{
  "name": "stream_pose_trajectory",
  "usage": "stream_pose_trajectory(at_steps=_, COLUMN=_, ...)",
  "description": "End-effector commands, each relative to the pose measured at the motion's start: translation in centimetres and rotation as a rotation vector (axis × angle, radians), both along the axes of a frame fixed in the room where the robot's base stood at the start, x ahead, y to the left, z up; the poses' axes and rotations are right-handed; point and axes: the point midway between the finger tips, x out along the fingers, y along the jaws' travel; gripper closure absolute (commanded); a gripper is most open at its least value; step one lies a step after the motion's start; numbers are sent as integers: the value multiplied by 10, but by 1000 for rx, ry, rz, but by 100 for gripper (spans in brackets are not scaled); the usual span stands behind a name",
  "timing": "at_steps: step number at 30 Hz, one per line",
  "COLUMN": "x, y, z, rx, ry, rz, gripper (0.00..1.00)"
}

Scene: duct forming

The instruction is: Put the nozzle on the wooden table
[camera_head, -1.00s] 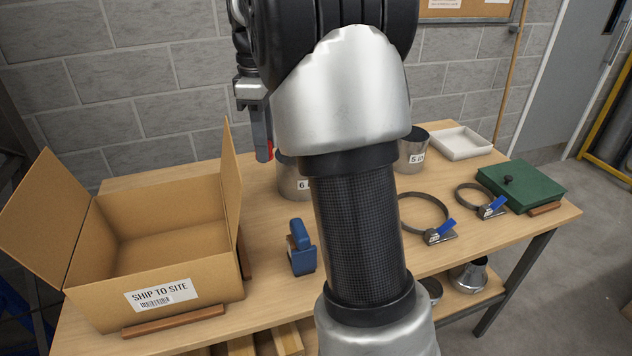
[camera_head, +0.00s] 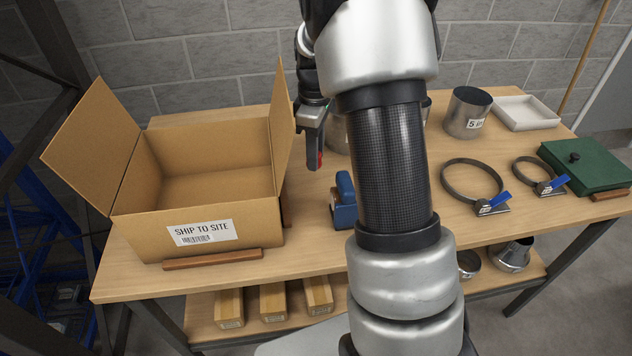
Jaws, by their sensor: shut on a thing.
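My gripper (camera_head: 314,150) points down over the wooden table (camera_head: 280,284), beside the open box's right flap and above the tabletop. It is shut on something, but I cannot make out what. A narrow dark grey piece with a red edge shows at its lower end; I cannot tell whether this is a finger or the held thing. I cannot identify the nozzle for certain. A tapered metal fitting (camera_head: 510,257) stands on the shelf under the table, with a smaller metal ring-shaped piece (camera_head: 468,264) to its left. My arm hides part of the table's middle.
An open cardboard box (camera_head: 200,248) fills the table's left. A blue tool (camera_head: 343,203) stands by my arm. Metal cans (camera_head: 467,112), two ring clamps (camera_head: 473,187), a white tray (camera_head: 526,112) and a green case (camera_head: 588,166) occupy the right.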

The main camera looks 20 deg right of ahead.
Motion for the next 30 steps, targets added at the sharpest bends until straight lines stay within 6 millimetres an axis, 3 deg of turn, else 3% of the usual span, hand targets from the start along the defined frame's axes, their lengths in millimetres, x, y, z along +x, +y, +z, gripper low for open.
stream_pose_trajectory(at_steps=1, x=-2, y=0, z=-16, rx=1, ry=6, rz=0, gripper=92)
stream_pose_trajectory(at_steps=4, x=-1, y=0, z=-35, rx=0, ry=2, rz=0, gripper=92)
stream_pose_trajectory(at_steps=13, x=0, y=0, z=-60, rx=0, ry=1, rz=0, gripper=92)
stream_pose_trajectory(at_steps=19, x=-1, y=0, z=-90, rx=0, ry=4, rz=1, gripper=92)
stream_pose_trajectory(at_steps=30, x=0, y=0, z=-96, rx=0, ry=0, rz=0, gripper=92)
